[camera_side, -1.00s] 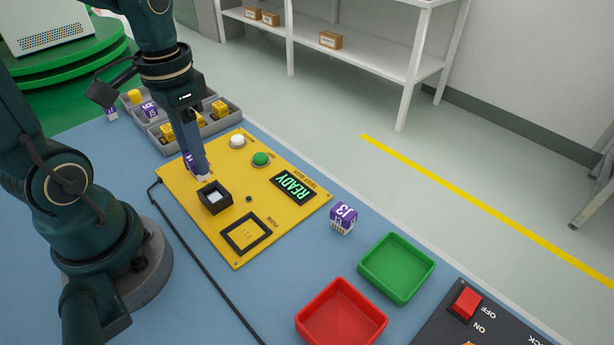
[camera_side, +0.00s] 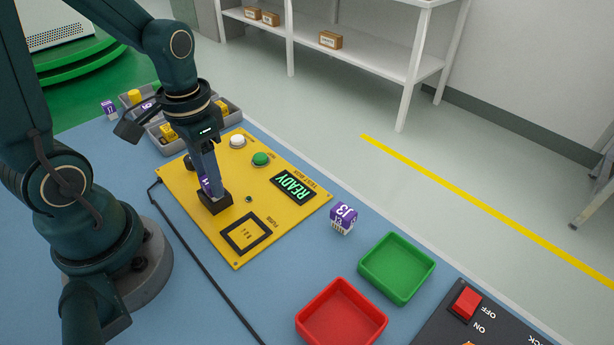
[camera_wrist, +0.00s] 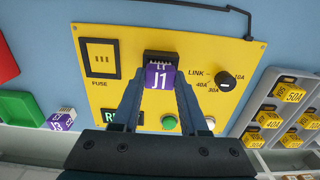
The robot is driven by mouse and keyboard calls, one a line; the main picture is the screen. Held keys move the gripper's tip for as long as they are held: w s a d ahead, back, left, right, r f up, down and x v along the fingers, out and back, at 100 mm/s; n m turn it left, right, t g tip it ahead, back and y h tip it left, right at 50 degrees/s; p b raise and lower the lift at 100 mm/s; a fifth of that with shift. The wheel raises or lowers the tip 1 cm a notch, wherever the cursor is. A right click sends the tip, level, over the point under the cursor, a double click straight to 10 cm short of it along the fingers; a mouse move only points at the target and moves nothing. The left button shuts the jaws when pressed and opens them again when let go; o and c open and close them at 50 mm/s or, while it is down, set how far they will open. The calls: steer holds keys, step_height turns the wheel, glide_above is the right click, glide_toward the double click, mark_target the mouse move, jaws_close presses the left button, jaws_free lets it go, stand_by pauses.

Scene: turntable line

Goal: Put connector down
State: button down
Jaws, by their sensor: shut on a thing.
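The purple connector J1 (camera_wrist: 159,78) is between the fingers of my gripper (camera_wrist: 160,90) in the wrist view. My gripper is shut on it. In the side view my gripper (camera_side: 209,188) points down at the black socket (camera_side: 216,205) on the yellow test box (camera_side: 270,222). The connector's lower end is at the socket's opening. The fingers partly hide it, so I cannot tell how deep it sits. The green display (camera_side: 294,187) reads READY.
Purple connector J3 (camera_side: 343,218) stands on the blue table beside the box. A green tray (camera_side: 428,276) and a red tray (camera_side: 378,318) are at the front right. A grey bin (camera_side: 165,147) with yellow fuses is behind my gripper. Another purple connector (camera_side: 109,108) stands at the far left.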

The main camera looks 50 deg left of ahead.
steer(key=shift+c, duration=2.2)
jaws_free()
steer(key=shift+r, duration=2.35)
steer(key=shift+d+r, duration=0.1)
steer(key=shift+r, duration=0.25)
steer(key=s+d+r+t, duration=0.1)
steer(key=d+r+t, duration=0.4)
steer(key=shift+s+r, duration=0.2)
steer(key=shift+r, duration=0.05)
steer(key=shift+s+d+r+t, duration=0.15)
steer(key=shift+d+r+t, duration=0.05)
steer(key=shift+t, duration=0.1)
steer(key=shift+c, duration=0.4)
